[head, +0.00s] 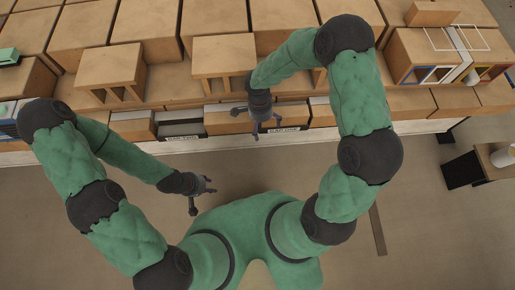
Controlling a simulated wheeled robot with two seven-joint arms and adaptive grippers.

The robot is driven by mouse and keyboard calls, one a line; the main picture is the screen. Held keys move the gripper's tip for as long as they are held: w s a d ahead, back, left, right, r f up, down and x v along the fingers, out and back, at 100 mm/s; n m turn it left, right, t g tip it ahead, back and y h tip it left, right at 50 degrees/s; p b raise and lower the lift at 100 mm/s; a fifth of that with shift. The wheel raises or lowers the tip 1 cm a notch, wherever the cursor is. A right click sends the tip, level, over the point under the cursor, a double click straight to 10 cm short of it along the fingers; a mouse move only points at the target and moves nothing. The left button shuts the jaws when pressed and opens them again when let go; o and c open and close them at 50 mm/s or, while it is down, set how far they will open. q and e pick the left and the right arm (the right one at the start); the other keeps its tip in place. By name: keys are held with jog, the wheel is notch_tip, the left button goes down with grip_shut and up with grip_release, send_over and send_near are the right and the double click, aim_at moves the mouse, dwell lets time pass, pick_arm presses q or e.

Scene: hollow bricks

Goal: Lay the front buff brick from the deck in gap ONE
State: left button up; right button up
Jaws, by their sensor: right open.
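Two hollow buff bricks with openings in their front faces stand on the brick-topped surface: a left brick (110,66) and a middle brick (224,55). Part of another shows behind my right arm. Along the front edge is a row of bricks with two labelled slots, a left slot (180,129) and a right slot (284,128). The label text is too small to read, so I cannot tell which is gap ONE. My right gripper (267,130) is open and empty, over the front row by the right slot. My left gripper (202,198) looks open and empty, over the floor in front.
A large brick (405,48) at the right is near white, blue, red and yellow outlined frames. A small brick (432,14) lies behind it. A green item (8,56) is at the far left. A dark box (462,171) and a white cup (502,157) stand at the right.

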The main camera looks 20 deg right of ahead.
jog(key=s+a+f+n+t+y, duration=0.2)
jog(key=s+a+f+n+y, duration=0.2)
jog(key=s+a+f+n, duration=0.3)
jog(key=shift+s+a+f+n+y, duration=0.3)
jog(key=shift+s+f+n, duration=1.1)
jog(key=shift+s+n, duration=1.5)
jog(key=shift+s+d, duration=0.1)
jog(key=shift+s, duration=0.05)
jog(key=shift+c, duration=0.3)
